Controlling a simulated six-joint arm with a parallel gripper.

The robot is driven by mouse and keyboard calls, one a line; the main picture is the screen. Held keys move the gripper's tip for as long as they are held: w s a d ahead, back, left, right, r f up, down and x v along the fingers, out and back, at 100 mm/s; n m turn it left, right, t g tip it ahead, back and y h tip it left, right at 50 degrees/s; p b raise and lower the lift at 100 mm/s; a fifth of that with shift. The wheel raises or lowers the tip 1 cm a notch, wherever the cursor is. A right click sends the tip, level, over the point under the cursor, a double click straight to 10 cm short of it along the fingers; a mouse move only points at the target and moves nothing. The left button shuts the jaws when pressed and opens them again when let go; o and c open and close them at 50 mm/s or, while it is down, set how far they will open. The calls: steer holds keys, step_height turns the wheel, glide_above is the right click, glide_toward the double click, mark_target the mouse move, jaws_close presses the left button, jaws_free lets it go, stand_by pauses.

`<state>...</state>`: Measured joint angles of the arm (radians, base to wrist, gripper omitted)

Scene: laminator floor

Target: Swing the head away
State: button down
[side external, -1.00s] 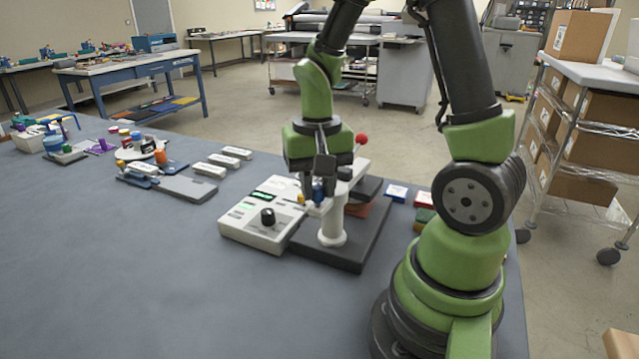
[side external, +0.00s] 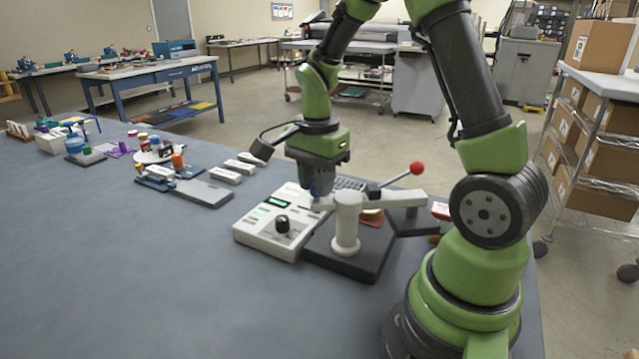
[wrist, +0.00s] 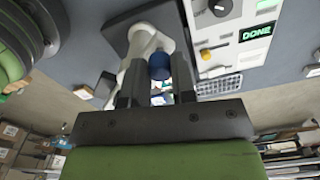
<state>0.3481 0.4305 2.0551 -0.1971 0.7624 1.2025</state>
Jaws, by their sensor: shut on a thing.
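The press has a white post (side external: 346,232) on a dark base (side external: 375,262). Its white swing arm (side external: 385,199) lies across the post top, with a red ball lever (side external: 416,168) toward the right. A dark head plate (side external: 412,221) hangs at the arm's right end, out beyond a reddish pad (side external: 371,217) that shows partly. My gripper (side external: 318,187) is at the arm's left end, left of the post. In the wrist view, its fingers are closed around a blue knob (wrist: 160,66), with the post (wrist: 142,42) beside them.
The control box (side external: 282,222) with a black dial stands directly left of the press; its display reads DONE in the wrist view (wrist: 256,32). White blocks and a grey slab (side external: 204,193) lie farther left. The front of the table (side external: 170,290) is clear.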

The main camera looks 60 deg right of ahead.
steer(key=shift+w+d+m, duration=0.2)
steer(key=shift+d+m, duration=0.25)
steer(key=shift+m, duration=0.55)
steer(key=shift+w+d+m, duration=0.2)
steer(key=shift+d+m, duration=0.25)
steer(key=shift+m, duration=0.55)
steer(key=shift+d, duration=0.1)
steer(key=c, duration=0.9)
jaws_free()
steer(key=shift+c, duration=0.2)
steer(key=shift+r, duration=0.1)
step_height(320, 180, up, 10)
